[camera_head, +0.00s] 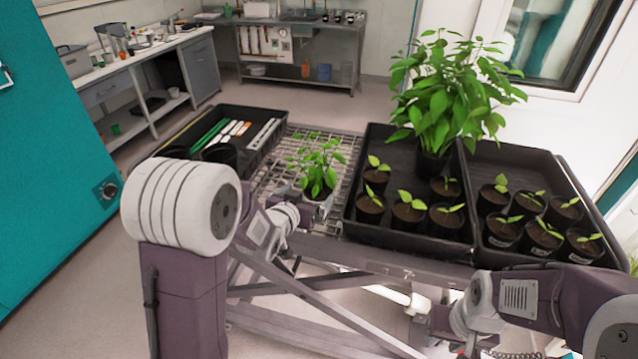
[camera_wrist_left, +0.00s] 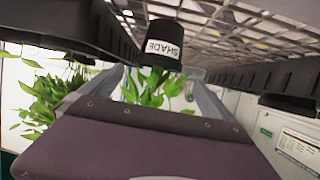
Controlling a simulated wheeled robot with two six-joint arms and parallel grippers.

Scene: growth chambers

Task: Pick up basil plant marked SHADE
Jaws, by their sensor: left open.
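The basil plant (camera_head: 318,162) is a leafy green plant in a black pot and stands upright on the wire rack in the middle of the cart. In the left wrist view, which is upside down, its black pot (camera_wrist_left: 148,38) carries a white label reading SHADE. My left gripper (camera_wrist_left: 158,80) is open, with its fingers on either side of the plant and the pot just ahead. In the head view the left gripper (camera_head: 312,208) is at the near side of the pot, partly hidden by my wrist. My right arm shows at the lower right; its gripper is not visible.
A black tray (camera_head: 405,231) right of the basil holds small seedlings and a large bushy plant (camera_head: 445,95). Another seedling tray (camera_head: 500,262) lies further right. A black tray (camera_head: 262,112) with labels and tools lies left. The cart's front rail (camera_head: 400,262) runs below.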

